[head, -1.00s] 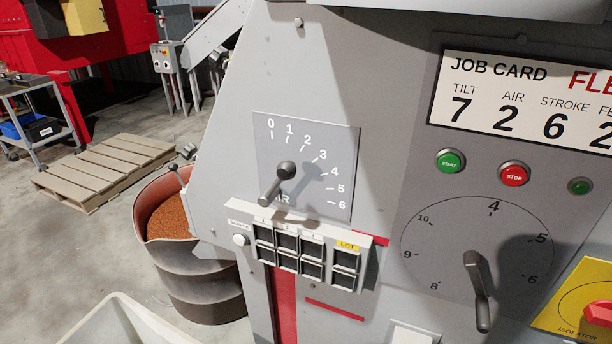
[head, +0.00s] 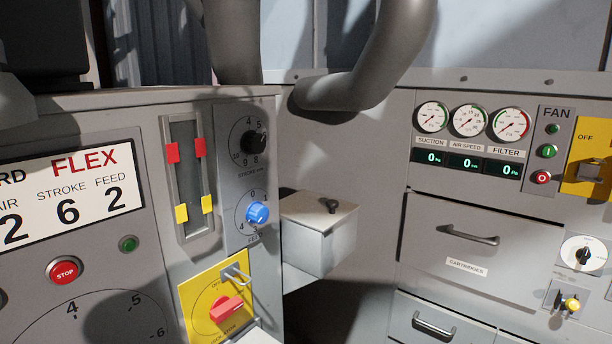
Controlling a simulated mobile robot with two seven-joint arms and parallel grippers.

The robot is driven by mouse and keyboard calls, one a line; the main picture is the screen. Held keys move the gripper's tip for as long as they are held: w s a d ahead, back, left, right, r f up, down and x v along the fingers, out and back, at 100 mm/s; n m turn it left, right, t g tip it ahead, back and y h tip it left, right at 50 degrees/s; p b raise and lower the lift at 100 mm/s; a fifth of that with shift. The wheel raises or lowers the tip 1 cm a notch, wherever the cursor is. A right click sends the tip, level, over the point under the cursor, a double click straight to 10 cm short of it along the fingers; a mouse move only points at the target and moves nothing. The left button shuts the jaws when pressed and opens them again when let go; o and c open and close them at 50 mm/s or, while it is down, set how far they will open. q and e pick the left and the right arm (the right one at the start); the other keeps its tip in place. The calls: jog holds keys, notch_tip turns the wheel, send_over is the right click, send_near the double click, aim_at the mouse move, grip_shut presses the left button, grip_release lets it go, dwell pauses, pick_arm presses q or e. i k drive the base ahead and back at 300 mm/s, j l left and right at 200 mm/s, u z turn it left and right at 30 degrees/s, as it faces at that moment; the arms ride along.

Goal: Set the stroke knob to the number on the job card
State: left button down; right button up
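The job card (head: 70,195) is at the left of the head view and reads FLEX, STROKE 6, FEED 2. Its left part is cut off. Neither of my grippers is in view.
A red isolator switch (head: 227,309) on a yellow plate is below the knobs. A grey box (head: 320,234) with a small black knob juts out to their right. Farther right are gauges (head: 469,121), fan buttons (head: 548,151) and a drawer (head: 468,250).

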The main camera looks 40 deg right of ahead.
aim_at(252, 143)
jog(key=z, duration=1.1)
